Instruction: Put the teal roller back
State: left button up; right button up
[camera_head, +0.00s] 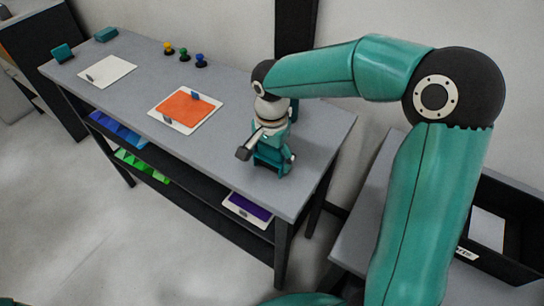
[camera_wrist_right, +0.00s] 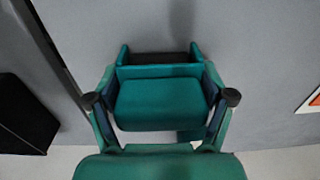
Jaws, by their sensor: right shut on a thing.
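My right gripper (camera_head: 271,165) reaches down over the near right end of the grey table (camera_head: 310,130). In the right wrist view its fingers (camera_wrist_right: 158,58) are shut around a teal block-like thing (camera_wrist_right: 158,103), which I take for the teal roller. A dark band shows between the fingertips. In the head view my gripper hides most of the held thing, and the same teal colour blurs the edges. I cannot tell whether it touches the table. Two other teal pieces, an upright one (camera_head: 62,53) and a low one (camera_head: 106,34), stand at the table's far left end. My left gripper is not in view.
A white sheet with orange vinyl (camera_head: 184,108) lies mid-table. A plain white sheet (camera_head: 108,71) lies farther left. A black bin (camera_head: 500,262) is at right. A shelf below holds coloured sheets.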

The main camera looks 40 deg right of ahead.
jog(key=o, duration=1.2)
jog(key=shift+s+a+f, duration=0.1)
jog(key=shift+s+f, duration=0.15)
jog(key=shift+f, duration=0.35)
jog(key=shift+o, duration=1.2)
jog(key=shift+w+f, duration=0.1)
jog(key=shift+w, duration=0.1)
jog(key=shift+r, duration=0.2)
jog(key=shift+r+p, duration=0.2)
jog(key=shift+p, duration=0.15)
notch_tip(320, 180, up, 13)
jog(key=shift+p, duration=0.45)
jog(key=shift+w, duration=0.1)
